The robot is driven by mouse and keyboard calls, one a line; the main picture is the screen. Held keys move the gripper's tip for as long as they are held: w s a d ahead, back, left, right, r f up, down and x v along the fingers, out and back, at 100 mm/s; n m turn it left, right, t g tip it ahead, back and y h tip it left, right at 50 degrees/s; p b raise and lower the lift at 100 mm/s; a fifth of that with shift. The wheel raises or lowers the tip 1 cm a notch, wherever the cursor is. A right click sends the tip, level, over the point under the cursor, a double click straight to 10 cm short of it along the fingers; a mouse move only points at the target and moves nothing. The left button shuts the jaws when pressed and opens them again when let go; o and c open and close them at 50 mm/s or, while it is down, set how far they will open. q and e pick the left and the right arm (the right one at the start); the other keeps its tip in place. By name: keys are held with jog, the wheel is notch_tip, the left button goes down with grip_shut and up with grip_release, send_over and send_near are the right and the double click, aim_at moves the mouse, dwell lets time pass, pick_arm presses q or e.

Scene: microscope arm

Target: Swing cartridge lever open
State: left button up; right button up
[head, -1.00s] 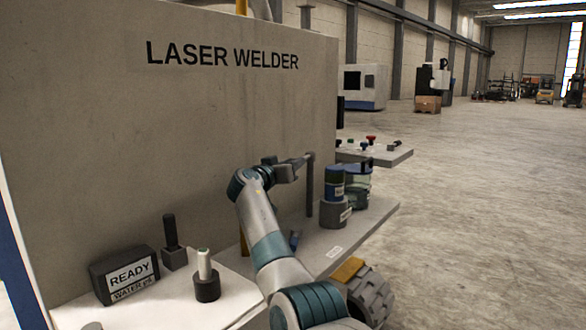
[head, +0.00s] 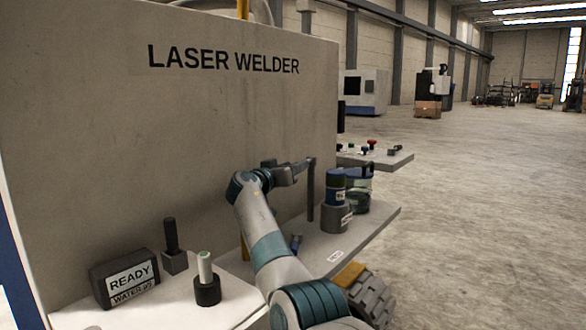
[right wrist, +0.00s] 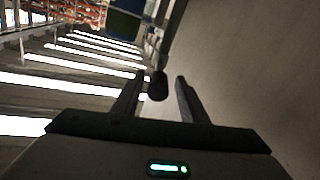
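A dark upright lever (head: 311,190) stands on the grey shelf of the laser welder; I take it to be the cartridge lever. My right gripper (head: 304,166) is at its upper end, reaching in from the left side of it. In the right wrist view a dark rounded lever end (right wrist: 158,85) shows between the two fingers of my right gripper (right wrist: 156,88). The fingers are apart, with a gap on both sides of it. Whether a finger touches the lever farther down is not clear. My left gripper is not in view.
A blue and dark canister (head: 335,188) on a grey round base and a greenish jar (head: 358,192) stand right of the lever. A READY box (head: 125,279), a black handle (head: 172,240) and a white-topped knob (head: 206,275) are at the front left. The welder wall (head: 200,120) rises behind.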

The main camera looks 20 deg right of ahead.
jog(key=shift+r, duration=0.1)
jog(key=shift+r, duration=0.55)
notch_tip(320, 180, up, 3)
jog(key=shift+r+p, duration=0.15)
jog(key=shift+p, duration=0.35)
jog(key=shift+s+d, duration=0.2)
jog(key=shift+s, duration=0.1)
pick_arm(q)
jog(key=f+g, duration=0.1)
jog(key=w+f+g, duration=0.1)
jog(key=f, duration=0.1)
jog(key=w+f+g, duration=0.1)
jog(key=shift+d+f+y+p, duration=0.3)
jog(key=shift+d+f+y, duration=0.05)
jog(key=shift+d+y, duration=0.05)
pick_arm(e)
jog(key=s+d+r, duration=0.6)
jog(key=s+d, duration=0.1)
jog(key=shift+s+d+r, duration=0.15)
jog(key=shift+s+d, duration=0.2)
jog(key=shift+d, duration=0.05)
